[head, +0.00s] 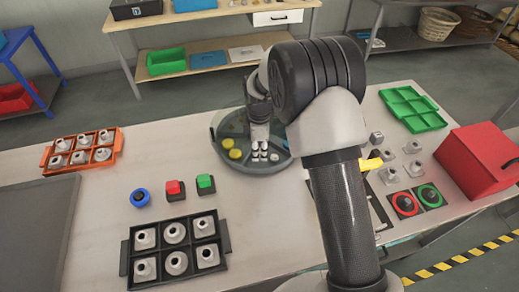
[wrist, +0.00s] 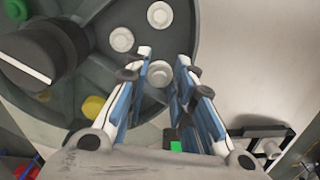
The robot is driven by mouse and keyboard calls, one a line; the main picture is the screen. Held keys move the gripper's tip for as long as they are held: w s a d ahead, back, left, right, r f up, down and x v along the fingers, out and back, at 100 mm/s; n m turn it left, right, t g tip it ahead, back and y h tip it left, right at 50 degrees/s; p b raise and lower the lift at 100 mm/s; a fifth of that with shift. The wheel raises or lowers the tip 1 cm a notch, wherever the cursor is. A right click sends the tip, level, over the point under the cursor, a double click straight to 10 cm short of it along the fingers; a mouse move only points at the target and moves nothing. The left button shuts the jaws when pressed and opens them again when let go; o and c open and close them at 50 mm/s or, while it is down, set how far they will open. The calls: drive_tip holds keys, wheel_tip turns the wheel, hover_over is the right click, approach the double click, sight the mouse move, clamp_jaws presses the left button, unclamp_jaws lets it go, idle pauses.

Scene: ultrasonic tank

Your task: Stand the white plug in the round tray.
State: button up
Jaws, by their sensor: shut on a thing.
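The round grey-green tray (head: 222,160) stands on the table, with raised dividers. It fills much of the wrist view (wrist: 183,38). My gripper (head: 259,156) points down over the tray's near part. In the wrist view my gripper (wrist: 163,65) is shut on a white plug (wrist: 160,75), whose pale round top shows between the fingertips. I cannot tell whether the plug touches the tray floor. Two other white plugs stand in the tray, one (wrist: 122,39) left of the fingertips and one (wrist: 159,14) beyond them. Yellow plugs (head: 235,154) are in the left compartment.
A dark knob (wrist: 42,55) rises at the tray's centre. Red (head: 174,188) and green (head: 205,184) buttons stand in front of the tray. A black rack (head: 124,250) of grey parts is nearer. A red box (head: 475,158) and green tray (head: 412,108) are right.

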drive_tip(key=shift+f+b, duration=0.95)
drive_tip(key=shift+f, duration=0.95)
idle(3.9)
drive_tip(key=o, duration=0.8)
drive_tip(key=shift+c, duration=0.2)
wheel_tip(320, 180, up, 12)
drive_tip(key=shift+r, duration=0.1)
idle(0.4)
